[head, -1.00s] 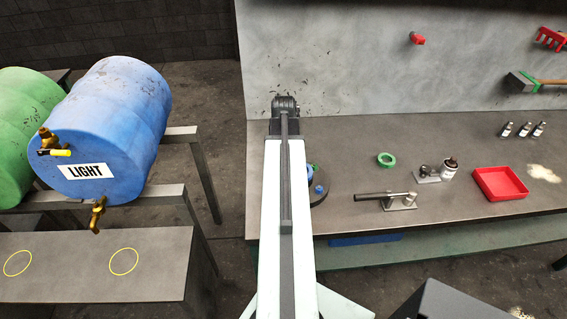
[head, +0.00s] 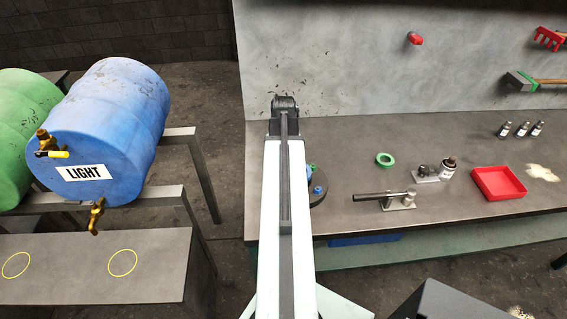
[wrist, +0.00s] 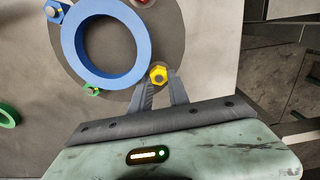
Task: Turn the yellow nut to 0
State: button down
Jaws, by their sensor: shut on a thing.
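The yellow nut (wrist: 158,75) shows in the wrist view, beside the lower right of a blue ring (wrist: 66,40) on a round dark plate (wrist: 172,35). My gripper (wrist: 160,82) is shut on the yellow nut, one finger on each side of it. A blue nut (wrist: 56,11) and a green nut (wrist: 93,90) sit around the ring, and a red piece shows at the top edge. No 0 mark is readable. In the head view my arm hides the nut and gripper; only part of the plate (head: 316,199) shows.
The bench (head: 345,150) also carries a green ring (head: 385,159), a lever tool (head: 385,198), a bottle (head: 447,168) and a red tray (head: 499,183). A blue drum (head: 115,120) labelled LIGHT lies on a rack at the left.

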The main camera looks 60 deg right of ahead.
dwell(0.4)
jog(key=shift+a, duration=0.1)
jog(key=c, duration=1.2)
grip_release()
jog(key=shift+c, duration=0.2)
notch_tip(320, 180, up, 8)
jog(key=p, duration=0.8)
jog(key=shift+r, duration=0.1)
jog(key=shift+f, duration=0.2)
